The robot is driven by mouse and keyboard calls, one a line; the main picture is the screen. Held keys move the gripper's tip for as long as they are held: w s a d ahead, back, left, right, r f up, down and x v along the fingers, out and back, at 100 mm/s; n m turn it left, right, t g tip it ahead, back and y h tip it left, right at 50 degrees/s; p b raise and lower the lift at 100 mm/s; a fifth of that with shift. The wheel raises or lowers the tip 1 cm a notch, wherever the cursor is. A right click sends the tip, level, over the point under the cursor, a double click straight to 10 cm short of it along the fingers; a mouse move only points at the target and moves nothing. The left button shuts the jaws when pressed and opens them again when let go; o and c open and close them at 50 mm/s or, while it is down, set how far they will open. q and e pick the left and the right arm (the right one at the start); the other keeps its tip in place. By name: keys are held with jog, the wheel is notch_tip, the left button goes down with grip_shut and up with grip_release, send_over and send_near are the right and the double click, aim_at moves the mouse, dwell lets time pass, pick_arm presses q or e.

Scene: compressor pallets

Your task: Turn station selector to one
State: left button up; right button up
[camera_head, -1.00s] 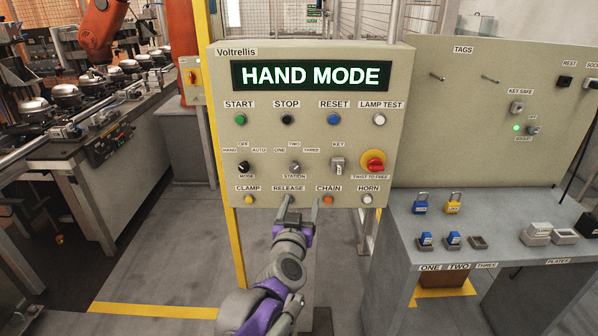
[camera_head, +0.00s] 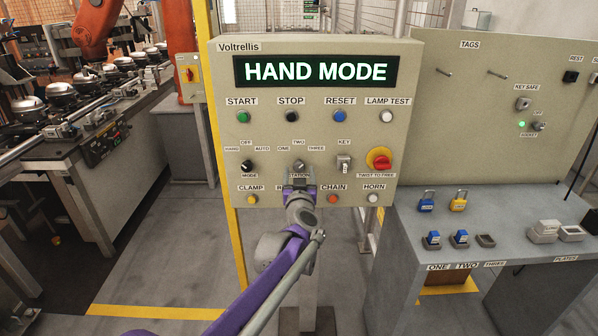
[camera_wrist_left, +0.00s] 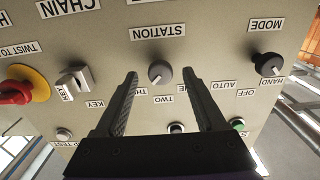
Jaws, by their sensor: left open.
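The grey station selector (camera_head: 299,166) is a small round knob on the beige control panel, with ONE, TWO and THREE labels above it. My left gripper (camera_head: 300,180) is in front of the panel, just below the knob. In the left wrist view the selector (camera_wrist_left: 159,72) appears between the two fingertips of the open left gripper (camera_wrist_left: 160,76). A gap shows on each side of the knob. The panel appears upside down there, and one finger covers part of the THREE label. I cannot tell where the knob points. My right gripper is not in view.
The black mode selector (camera_head: 247,166) is left of the station knob. The key switch (camera_head: 343,163) and red emergency stop (camera_head: 379,159) are to its right. Push buttons line the rows above and below. A grey bench (camera_head: 500,230) with padlocks stands at the right.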

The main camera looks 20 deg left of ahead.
pick_arm(q)
jog(key=shift+w+a, duration=0.15)
jog(key=shift+w, duration=0.35)
grip_shut()
